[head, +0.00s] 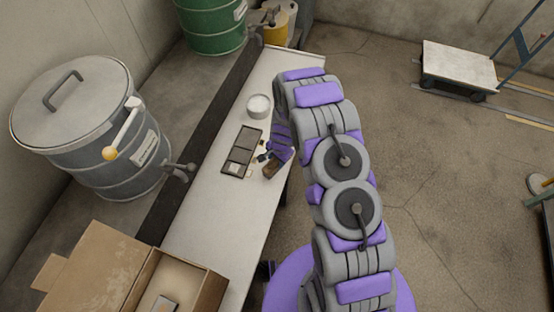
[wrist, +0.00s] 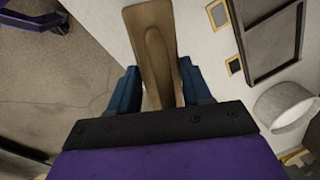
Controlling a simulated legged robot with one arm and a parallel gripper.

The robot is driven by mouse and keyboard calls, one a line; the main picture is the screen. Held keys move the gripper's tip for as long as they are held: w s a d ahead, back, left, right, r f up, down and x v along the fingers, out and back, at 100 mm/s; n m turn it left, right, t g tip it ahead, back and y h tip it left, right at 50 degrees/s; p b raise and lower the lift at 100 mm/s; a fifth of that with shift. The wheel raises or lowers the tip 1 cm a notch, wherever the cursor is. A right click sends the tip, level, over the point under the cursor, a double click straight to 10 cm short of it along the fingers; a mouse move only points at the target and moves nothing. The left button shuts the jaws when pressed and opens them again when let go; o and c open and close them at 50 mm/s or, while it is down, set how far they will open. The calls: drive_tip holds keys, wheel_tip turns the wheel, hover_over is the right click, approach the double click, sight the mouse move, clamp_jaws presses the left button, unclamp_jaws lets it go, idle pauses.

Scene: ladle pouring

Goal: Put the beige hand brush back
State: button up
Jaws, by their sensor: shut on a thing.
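The beige hand brush (wrist: 152,50) shows in the wrist view as a long tan-brown piece between the two blue fingers. My gripper (wrist: 158,88) is shut on it. The brush points away from the gripper over the pale bench top, near the bench edge. In the head view my gripper (head: 266,158) is low over the right edge of the bench, and the brush (head: 271,170) is a small brown block beside it. I cannot tell whether the brush touches the bench. Its bristles cannot be made out.
On the bench (head: 205,215) a dark compartmented tray (head: 230,168) lies left of my gripper, with a white round container (head: 258,106) behind it. An open cardboard box (head: 205,277) stands at the front. A grey lidded drum (head: 90,150) stands left.

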drive_tip(key=o, duration=1.3)
drive_tip(key=shift+r, duration=0.15)
wheel_tip(320, 180, up, 12)
drive_tip(key=s+d+p, duration=0.1)
drive_tip(key=p, duration=0.2)
drive_tip(key=shift+d, duration=0.2)
drive_tip(key=s+d+r+n, duration=0.1)
drive_tip(key=s+r+n, duration=0.1)
drive_tip(key=s+r, duration=0.45)
drive_tip(key=s+d+r+n+g, duration=0.1)
drive_tip(key=s+r, duration=0.2)
drive_tip(key=r, duration=0.6)
drive_tip(key=s+r+n, duration=0.2)
drive_tip(key=s+r, duration=0.2)
drive_tip(key=r, duration=0.4)
drive_tip(key=s+d+r+n, duration=0.1)
drive_tip(key=s+r, duration=0.2)
drive_tip(key=s, duration=0.5)
drive_tip(key=s+d+r+n+g, duration=0.1)
drive_tip(key=s+r, duration=0.3)
drive_tip(key=s, duration=0.4)
drive_tip(key=s+d+r+n+h, duration=0.1)
drive_tip(key=s+d+r+n, duration=0.1)
drive_tip(key=s, duration=0.5)
drive_tip(key=shift+s+d+r+g, duration=0.4)
drive_tip(key=shift+d+r, duration=0.35)
drive_tip(key=shift+r, duration=0.15)
